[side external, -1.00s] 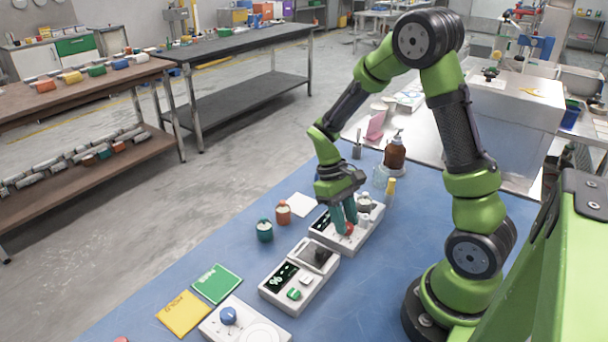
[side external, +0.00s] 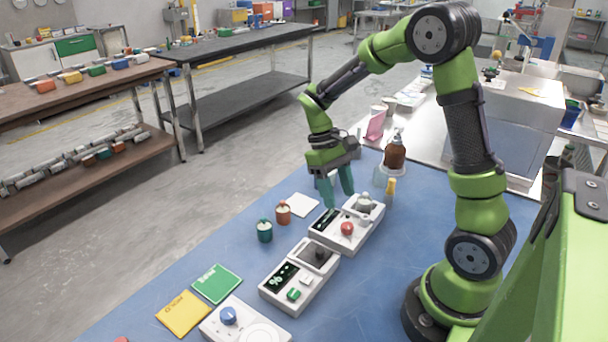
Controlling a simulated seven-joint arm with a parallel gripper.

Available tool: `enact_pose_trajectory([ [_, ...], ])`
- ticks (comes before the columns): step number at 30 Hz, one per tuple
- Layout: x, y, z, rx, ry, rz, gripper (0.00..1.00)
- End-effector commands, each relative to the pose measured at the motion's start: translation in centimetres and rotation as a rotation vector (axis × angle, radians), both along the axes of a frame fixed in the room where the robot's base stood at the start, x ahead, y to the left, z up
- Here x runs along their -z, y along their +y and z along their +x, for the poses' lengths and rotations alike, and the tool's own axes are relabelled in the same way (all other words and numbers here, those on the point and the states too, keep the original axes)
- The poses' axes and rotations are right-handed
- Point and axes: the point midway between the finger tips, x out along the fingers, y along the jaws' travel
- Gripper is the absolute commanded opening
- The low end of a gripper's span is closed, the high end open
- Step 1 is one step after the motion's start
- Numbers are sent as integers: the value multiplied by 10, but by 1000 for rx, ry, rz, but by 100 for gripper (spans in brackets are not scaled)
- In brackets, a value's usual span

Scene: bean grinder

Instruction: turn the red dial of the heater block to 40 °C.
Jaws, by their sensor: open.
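The heater block (side external: 352,239) is a white unit on the blue bench, with a dark display (side external: 325,219) at its left end. Its red dial (side external: 347,229) stands uncovered on the top. The display reading and the dial's setting are too small to read. My gripper (side external: 340,200) is above and behind the block, up and to the left of the dial. Its two teal fingers are apart with nothing between them, clear of the dial.
A second white unit (side external: 311,293) with green and white buttons stands in front. A white device with a blue knob (side external: 229,316) is nearer. Orange (side external: 283,212) and teal (side external: 265,231) jars stand left; a brown bottle (side external: 395,153) and yellow-topped bottle (side external: 390,189) stand behind.

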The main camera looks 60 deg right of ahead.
Motion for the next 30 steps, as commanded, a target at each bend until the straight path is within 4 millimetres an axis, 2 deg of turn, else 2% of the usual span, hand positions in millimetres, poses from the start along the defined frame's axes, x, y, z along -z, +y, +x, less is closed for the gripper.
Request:
enact_pose_trajectory([
  [1, -12, -1, 6, 1, -6, -2, 57],
  [6, -49, -4, 21, 0, -5, -1, 57],
  [12, -79, -7, 33, 0, -3, -1, 57],
  [18, -91, -7, 37, 0, 0, 0, 57],
  [30, -90, -10, 40, 18, -13, -21, 57],
])
